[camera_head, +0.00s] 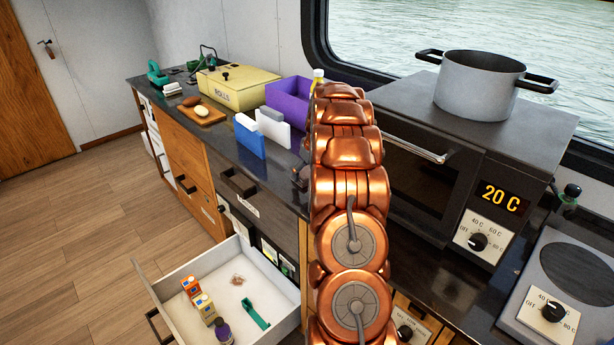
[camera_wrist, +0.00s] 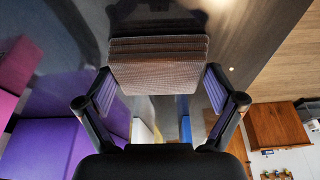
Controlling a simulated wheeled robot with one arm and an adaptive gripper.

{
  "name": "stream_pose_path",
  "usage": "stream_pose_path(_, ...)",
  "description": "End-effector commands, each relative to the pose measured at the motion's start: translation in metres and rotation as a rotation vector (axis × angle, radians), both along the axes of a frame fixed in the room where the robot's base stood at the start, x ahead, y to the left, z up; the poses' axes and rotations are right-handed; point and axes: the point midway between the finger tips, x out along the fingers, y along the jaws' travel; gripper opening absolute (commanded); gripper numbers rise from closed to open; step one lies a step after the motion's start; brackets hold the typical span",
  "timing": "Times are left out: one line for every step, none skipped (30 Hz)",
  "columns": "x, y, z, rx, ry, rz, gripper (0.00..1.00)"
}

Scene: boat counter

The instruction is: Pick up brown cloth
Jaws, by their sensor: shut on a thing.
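The brown cloth (camera_wrist: 158,72) shows in the wrist view as a folded, layered, ribbed stack between the fingertips of my gripper (camera_wrist: 159,80). My gripper's two fingers press against its left and right edges, and it is shut on the cloth. In the head view, my copper-coloured arm hides the cloth and most of my gripper. I cannot tell how far the cloth is from the dark counter (camera_head: 222,132).
A purple bin (camera_head: 288,100), a blue block (camera_head: 249,136), a white block (camera_head: 272,127) and a yellow box (camera_head: 238,88) stand on the counter. An oven (camera_head: 425,165) with a pot (camera_head: 478,85) on top is at the right. An open drawer (camera_head: 173,302) juts out below.

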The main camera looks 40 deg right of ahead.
Motion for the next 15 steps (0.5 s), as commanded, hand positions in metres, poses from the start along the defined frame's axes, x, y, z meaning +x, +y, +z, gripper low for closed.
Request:
stream_pose_path(0.000, 0.000, 0.000, 0.000, 0.001, 0.000, 0.59)
stream_pose_path(0.000, 0.000, 0.000, 0.001, 0.001, 0.000, 0.59)
stream_pose_path(0.000, 0.000, 0.000, 0.001, 0.001, 0.000, 0.59)
stream_pose_path(0.000, 0.000, 0.000, 0.001, 0.001, 0.000, 0.59)
stream_pose_path(0.000, 0.000, 0.000, 0.001, 0.001, 0.000, 0.59)
stream_pose_path(0.000, 0.000, 0.000, 0.001, 0.001, 0.000, 0.59)
stream_pose_path(0.000, 0.000, 0.001, 0.001, 0.000, 0.000, 0.59)
stream_pose_path(0.000, 0.000, 0.002, 0.001, 0.000, 0.001, 0.59)
stream_pose_path(0.000, 0.000, 0.004, 0.001, 0.000, 0.001, 0.59)
stream_pose_path(0.000, 0.000, 0.006, 0.001, 0.000, 0.001, 0.59)
stream_pose_path(0.000, 0.001, 0.008, 0.002, 0.000, 0.002, 0.59)
stream_pose_path(0.000, 0.001, 0.010, 0.002, 0.000, 0.001, 0.59)
stream_pose_path(0.000, 0.001, 0.013, 0.001, 0.000, 0.000, 0.59)
stream_pose_path(0.000, 0.000, 0.015, 0.000, -0.001, 0.000, 0.59)
stream_pose_path(0.000, 0.000, 0.019, -0.001, -0.002, 0.000, 0.59)
